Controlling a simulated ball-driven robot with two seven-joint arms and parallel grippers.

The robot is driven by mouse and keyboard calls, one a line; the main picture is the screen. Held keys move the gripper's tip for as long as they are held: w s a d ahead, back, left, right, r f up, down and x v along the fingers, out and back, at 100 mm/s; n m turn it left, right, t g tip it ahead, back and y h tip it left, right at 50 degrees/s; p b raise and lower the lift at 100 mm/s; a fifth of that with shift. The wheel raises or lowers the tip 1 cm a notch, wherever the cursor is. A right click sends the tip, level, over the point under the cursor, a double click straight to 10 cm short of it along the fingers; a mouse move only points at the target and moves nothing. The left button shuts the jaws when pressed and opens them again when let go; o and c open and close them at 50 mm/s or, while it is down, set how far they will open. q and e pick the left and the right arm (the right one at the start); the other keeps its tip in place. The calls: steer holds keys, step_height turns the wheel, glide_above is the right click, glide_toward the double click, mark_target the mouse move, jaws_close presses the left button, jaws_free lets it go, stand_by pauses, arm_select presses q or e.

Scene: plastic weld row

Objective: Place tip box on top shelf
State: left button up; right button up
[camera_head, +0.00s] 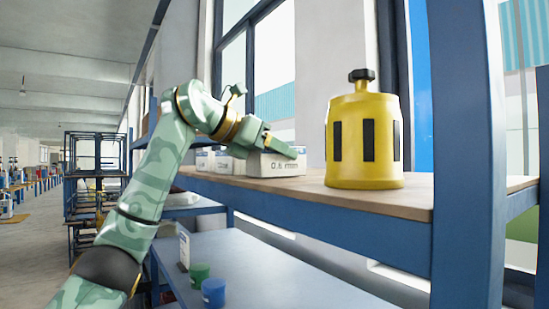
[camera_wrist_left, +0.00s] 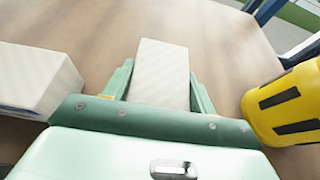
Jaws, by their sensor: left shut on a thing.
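The tip box is a white box (camera_head: 276,164) marked "0.6 mm" at the front of the wooden top shelf (camera_head: 300,190). It seems to rest on the shelf, though I cannot be sure of contact. My left gripper (camera_head: 283,147) reaches over it from the left and is shut on it. In the left wrist view the pale box (camera_wrist_left: 160,75) lies between the two green fingers of my left gripper (camera_wrist_left: 158,92). The lower part of the box there is hidden by the gripper body. My right gripper is out of view.
A yellow canister (camera_head: 364,142) with a black knob stands right of the box; it also shows in the wrist view (camera_wrist_left: 288,105). White boxes (camera_head: 220,161) stand on the left. A blue post (camera_head: 466,150) rises at right. Green (camera_head: 199,275) and blue (camera_head: 213,292) containers sit on the lower shelf.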

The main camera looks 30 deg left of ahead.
arm_select(q)
steer(key=shift+s+d, duration=0.15)
steer(key=shift+d, duration=0.1)
steer(key=shift+s+d, duration=0.1)
steer(key=shift+s, duration=0.1)
steer(key=shift+f, duration=0.1)
steer(key=o, duration=1.1)
steer(key=shift+w+a+f, duration=0.1)
steer(key=shift+a, duration=0.1)
steer(key=shift+c, duration=0.2)
steer(key=shift+d, duration=0.1)
steer(key=shift+s+r, duration=0.2)
steer(key=shift+r, duration=0.15)
steer(key=v, duration=1.1)
steer(key=shift+s+a, duration=0.25)
